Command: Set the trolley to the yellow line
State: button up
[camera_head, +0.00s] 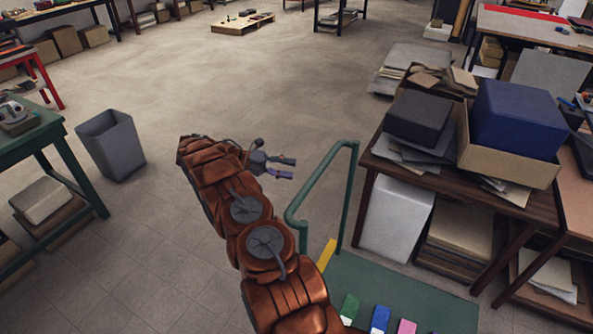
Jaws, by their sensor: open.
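The trolley has a flat green deck (400,285) at the bottom right of the view, with a green tube handle (319,178) standing at its left end. A short yellow strip (328,254) shows by the foot of the handle. I cannot tell whether it lies on the floor or on the deck. My gripper (286,168) is open and empty, a little left of the handle's upper bar and apart from it in the picture. My copper-coloured arm hides the deck's lower left corner and the floor there.
Small green (349,309), blue (380,319) and pink (406,327) pieces lie along the deck's near side. A loaded wooden table (530,207) stands close behind the trolley. A grey bin (110,145) and a green bench (30,135) are left. The middle floor is clear.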

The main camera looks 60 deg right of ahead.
jog(key=shift+v, duration=0.85)
jog(key=shift+w+a+r, duration=0.1)
jog(key=shift+w+a, duration=0.05)
jog(key=shift+w, duration=0.05)
